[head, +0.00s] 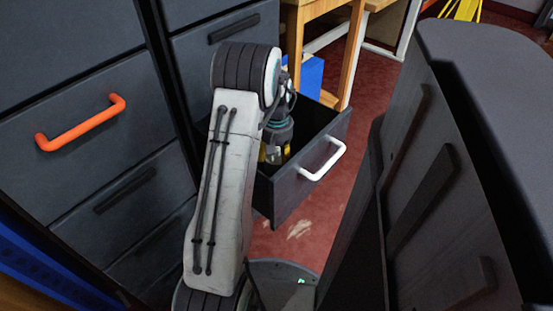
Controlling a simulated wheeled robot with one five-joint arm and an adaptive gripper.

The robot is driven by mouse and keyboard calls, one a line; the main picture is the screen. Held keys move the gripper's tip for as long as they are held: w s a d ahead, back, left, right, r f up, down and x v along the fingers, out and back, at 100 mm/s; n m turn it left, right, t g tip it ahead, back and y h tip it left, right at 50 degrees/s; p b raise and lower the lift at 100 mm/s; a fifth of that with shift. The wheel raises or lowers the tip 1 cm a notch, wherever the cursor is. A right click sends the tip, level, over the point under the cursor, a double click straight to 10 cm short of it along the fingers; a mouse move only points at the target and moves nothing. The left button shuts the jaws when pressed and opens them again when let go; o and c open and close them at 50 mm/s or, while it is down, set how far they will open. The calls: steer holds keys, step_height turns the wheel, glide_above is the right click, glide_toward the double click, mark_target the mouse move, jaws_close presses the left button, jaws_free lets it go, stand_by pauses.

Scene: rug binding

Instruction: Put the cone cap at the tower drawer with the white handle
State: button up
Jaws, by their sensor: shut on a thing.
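The tower drawer with the white handle (322,160) is pulled open, and its dark front (290,192) faces the lower right. My gripper (274,153) points down at the open drawer, over or inside its left part, behind the front panel. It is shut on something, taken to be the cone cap. The held thing is mostly hidden by my gripper and arm, so its shape is not clear. Small yellow patches show by the fingers, but I cannot tell whether they belong to the cap. I cannot tell whether the held thing touches the drawer.
A dark cabinet with an orange handle (80,122) stands at left, its drawers shut. A dark cabinet (440,190) stands close at right. A blue box (305,76) and a wooden table (352,50) are behind the drawer. Red floor (372,82) shows between.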

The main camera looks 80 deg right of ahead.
steer(key=shift+f, duration=0.25)
steer(key=o, duration=1.1)
step_height(320, 180, up, 12)
steer(key=p, duration=0.4)
steer(key=shift+r, duration=0.2)
stand_by(0.4)
